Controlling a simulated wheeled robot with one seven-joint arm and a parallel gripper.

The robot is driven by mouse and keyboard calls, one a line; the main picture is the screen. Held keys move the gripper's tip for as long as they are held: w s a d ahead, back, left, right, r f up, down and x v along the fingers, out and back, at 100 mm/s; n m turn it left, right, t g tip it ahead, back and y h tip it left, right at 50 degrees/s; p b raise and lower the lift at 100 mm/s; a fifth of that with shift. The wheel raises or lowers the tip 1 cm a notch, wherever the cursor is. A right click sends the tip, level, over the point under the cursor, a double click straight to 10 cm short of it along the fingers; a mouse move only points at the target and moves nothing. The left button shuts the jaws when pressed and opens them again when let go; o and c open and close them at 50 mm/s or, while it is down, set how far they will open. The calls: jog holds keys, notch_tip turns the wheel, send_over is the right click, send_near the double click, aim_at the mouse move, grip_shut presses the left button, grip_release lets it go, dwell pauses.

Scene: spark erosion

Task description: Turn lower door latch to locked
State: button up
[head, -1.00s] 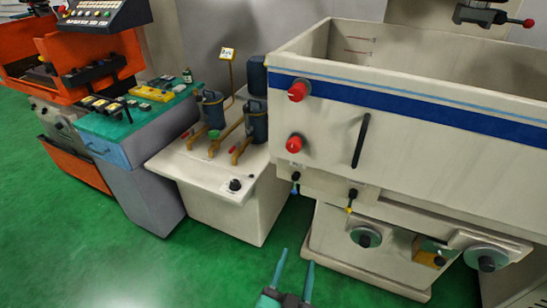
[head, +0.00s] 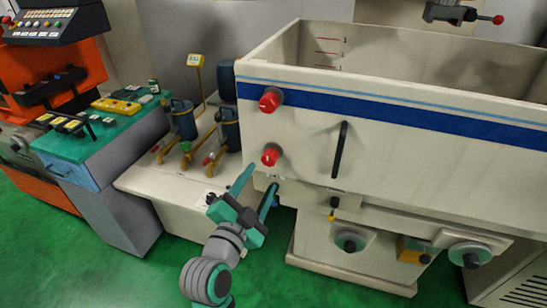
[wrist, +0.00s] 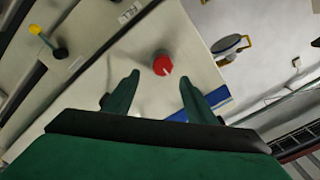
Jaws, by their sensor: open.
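The lower door latch (head: 271,155) is a red knob on the front left of the cream tank, below the upper red latch (head: 270,99). My gripper (head: 260,178) is open and empty, its teal fingers pointing up toward the tank just under the lower latch. In the wrist view one red knob (wrist: 162,65), seemingly the lower latch, shows between the spread fingers of my gripper (wrist: 158,78). It has a pale pointer line. I see no contact between fingers and knob. The upper latch is not visible in the wrist view.
A black vertical handle (head: 340,149) stands right of the latches on the tank (head: 420,145). A filter unit (head: 165,185) with blue canisters is close on the left. Green floor is free in front.

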aim_at(268, 162)
jog(key=x, duration=0.8)
jog(key=shift+w+a, duration=0.25)
jog(key=shift+a, duration=0.05)
jog(key=shift+w+d, duration=0.25)
jog(key=shift+w, duration=0.2)
